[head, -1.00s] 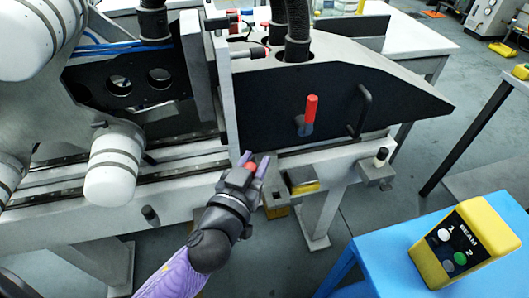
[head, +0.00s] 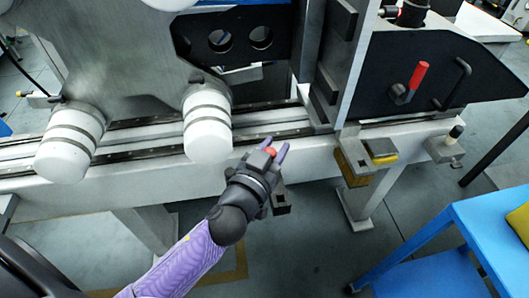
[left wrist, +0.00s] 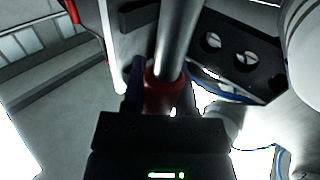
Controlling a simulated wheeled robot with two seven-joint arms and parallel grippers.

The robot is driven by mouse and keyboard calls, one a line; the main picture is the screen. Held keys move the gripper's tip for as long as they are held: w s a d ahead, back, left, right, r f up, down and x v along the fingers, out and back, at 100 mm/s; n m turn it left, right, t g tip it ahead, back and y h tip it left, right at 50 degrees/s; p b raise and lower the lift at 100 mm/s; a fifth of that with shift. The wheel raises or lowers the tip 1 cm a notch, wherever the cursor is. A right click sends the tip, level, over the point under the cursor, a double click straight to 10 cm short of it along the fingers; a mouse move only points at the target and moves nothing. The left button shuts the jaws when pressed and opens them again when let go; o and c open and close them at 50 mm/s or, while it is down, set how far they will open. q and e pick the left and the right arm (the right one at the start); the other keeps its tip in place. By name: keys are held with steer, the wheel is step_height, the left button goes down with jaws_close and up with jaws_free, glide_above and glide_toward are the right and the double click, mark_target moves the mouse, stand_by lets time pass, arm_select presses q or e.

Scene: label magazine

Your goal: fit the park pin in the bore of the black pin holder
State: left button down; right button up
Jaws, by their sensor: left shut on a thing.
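My left gripper (head: 276,153) shows near the middle of the head view, in front of the machine's pale front rail. It is shut on the park pin, whose red part (head: 270,151) shows between the fingers. In the left wrist view the pin has a red collar (left wrist: 163,92) at the jaws and a bright metal shaft (left wrist: 176,42) pointing away from them. A small dark block (head: 282,200) below the fingers may be the black pin holder; my gripper covers part of it and I cannot make out its bore clearly. The pin appears apart from it. My right gripper is not in view.
White cylinders (head: 207,120) hang over the rail (head: 110,188) left of my gripper. A red-handled lever (head: 415,80) is on the black panel at right. A grey bracket with a knob (head: 455,132) and a blue table (head: 430,260) are further right.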

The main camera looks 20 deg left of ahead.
arm_select(q)
steer(key=w+d+f+m+h+b, duration=0.1)
steer(key=w+f+h+b, duration=0.1)
steer(key=w+f+b, duration=0.2)
steer(key=w+f, duration=0.3)
steer(key=f, duration=0.2)
steer(key=shift+w+f+m, duration=0.15)
steer(key=shift+w+m, duration=0.15)
steer(key=shift+w, duration=0.05)
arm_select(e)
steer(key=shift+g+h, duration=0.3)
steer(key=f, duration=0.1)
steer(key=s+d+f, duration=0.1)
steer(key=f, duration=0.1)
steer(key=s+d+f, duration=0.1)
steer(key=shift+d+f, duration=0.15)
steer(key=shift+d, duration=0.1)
arm_select(q)
step_height(320, 180, down, 6)
steer(key=b, duration=0.5)
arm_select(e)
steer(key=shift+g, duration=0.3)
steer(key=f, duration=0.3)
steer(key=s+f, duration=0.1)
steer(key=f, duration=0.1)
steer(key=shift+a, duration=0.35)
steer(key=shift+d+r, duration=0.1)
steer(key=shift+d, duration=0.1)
